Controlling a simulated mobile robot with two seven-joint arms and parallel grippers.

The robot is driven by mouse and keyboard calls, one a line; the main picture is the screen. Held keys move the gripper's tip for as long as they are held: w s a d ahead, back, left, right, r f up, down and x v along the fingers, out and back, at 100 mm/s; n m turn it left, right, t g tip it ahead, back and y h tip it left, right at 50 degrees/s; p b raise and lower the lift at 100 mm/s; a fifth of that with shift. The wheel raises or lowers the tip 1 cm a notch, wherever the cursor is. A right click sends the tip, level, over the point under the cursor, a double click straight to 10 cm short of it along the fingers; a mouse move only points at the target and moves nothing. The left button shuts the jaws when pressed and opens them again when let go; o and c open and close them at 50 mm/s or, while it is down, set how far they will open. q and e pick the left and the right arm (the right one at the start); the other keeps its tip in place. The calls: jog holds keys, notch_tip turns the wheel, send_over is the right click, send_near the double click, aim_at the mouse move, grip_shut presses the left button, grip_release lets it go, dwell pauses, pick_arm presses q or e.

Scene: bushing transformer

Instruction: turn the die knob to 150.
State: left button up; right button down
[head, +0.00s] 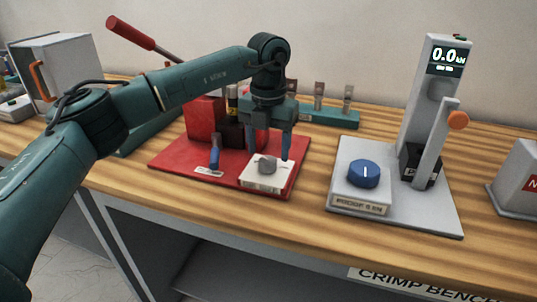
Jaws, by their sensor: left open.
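A grey knob (266,164) sits on a white dial block (262,183) at the front right of a red baseplate (168,160). The dial's marks are too small to read, so I cannot tell its setting. My left gripper (268,153) points down over this knob, with its fingers apart. One finger is on the left and one on the right, and the left fingertip partly merges with the background. I cannot tell whether the fingers touch the knob. My right gripper is out of view.
To the right, a grey tester (433,95) reads 0.0, with a blue knob (363,174). A teal rack (335,119) stands behind. Wood between the bases is clear.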

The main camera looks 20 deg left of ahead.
pick_arm(q)
jog(key=shift+f, duration=1.3)
jog(key=shift+c, duration=0.3)
jog(key=c, duration=0.9)
